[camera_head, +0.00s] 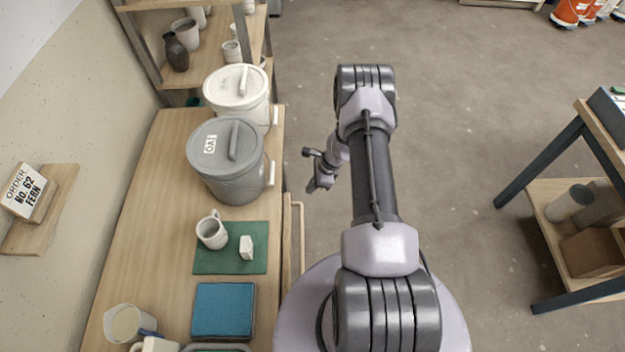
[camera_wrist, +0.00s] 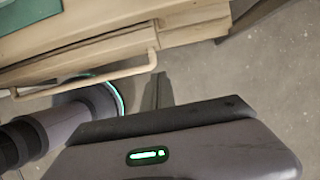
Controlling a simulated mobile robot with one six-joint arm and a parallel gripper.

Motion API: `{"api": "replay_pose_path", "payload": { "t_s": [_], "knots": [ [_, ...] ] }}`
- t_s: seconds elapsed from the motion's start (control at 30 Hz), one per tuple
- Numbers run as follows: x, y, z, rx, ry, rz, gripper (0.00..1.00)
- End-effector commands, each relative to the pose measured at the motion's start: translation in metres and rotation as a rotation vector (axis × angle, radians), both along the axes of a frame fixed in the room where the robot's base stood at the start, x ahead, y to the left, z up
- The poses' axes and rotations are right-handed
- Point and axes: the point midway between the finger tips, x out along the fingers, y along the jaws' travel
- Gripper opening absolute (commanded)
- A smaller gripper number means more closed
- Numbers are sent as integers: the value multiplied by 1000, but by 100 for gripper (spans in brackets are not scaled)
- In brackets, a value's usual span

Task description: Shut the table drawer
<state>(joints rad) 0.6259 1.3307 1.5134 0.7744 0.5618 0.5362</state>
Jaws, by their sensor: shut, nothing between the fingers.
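The wooden table (camera_head: 165,190) stands left of my arm. Its drawer (camera_head: 288,240) is on the table's right side and shows as a narrow wooden strip past the tabletop edge. It seems to stand out a little; how far I cannot tell. A pale bar handle (camera_head: 301,238) runs along its front. In the wrist view the drawer front (camera_wrist: 115,53) and the handle (camera_wrist: 90,77) show at upper left. My gripper (camera_head: 318,187) is shut and empty, beyond the handle's far end and apart from it. In the wrist view its fingers (camera_wrist: 158,92) are dark, near the handle's right end.
On the table are a grey lidded bucket (camera_head: 225,165), a white lidded bucket (camera_head: 238,95), a mug (camera_head: 212,231) on a green mat (camera_head: 215,262), and a blue block (camera_head: 223,310). A shelf (camera_head: 205,45) stands behind.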

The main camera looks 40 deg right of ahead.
Motion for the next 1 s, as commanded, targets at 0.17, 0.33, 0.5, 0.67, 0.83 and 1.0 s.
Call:
{"api": "replay_pose_path", "payload": {
  "t_s": [0.17,0.33,0.5,0.67,0.83,1.0],
  "knots": [
    [10,15,-32,1,-1,3,0],
    [24,35,-29,0,-1,3,0],
    [28,43,-28,0,-1,2,0],
    [29,43,-27,1,-1,1,0],
    [30,44,-28,1,-1,1,0],
    [41,60,-29,0,-1,3,0]
  ]
}}
